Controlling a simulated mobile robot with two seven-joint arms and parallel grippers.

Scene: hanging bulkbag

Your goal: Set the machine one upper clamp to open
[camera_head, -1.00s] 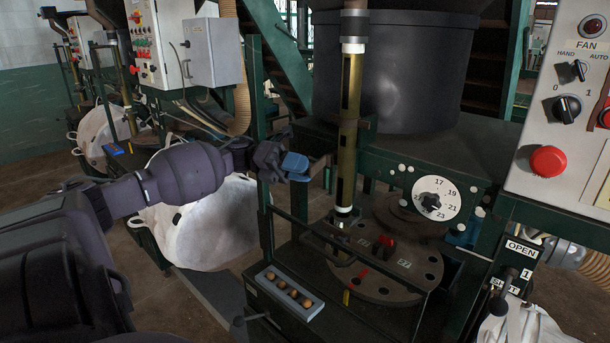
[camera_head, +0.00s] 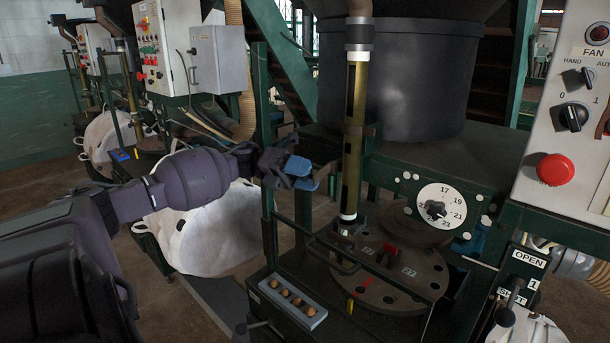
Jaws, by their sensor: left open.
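At the lower right, a plate with an OPEN label (camera_head: 529,256), a lower label partly covered, and a 1 label (camera_head: 533,284) are mounted on the green frame. A dark lever (camera_head: 508,307) stands in front of the lower label. Whether it is the upper clamp's handle, and its exact setting, I cannot tell. My left gripper (camera_head: 303,178), with blue finger pads, is open and empty. It is left of the brass-coloured vertical tube, well away from the labelled plate and lever. My right gripper is not in view.
A white FAN control box (camera_head: 545,130) with a red button hangs at the right. A numbered dial (camera_head: 440,208), a round turntable (camera_head: 390,280) and a brass-coloured tube (camera_head: 354,130) stand between my gripper and the lever. White bags (camera_head: 215,230) hang at left.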

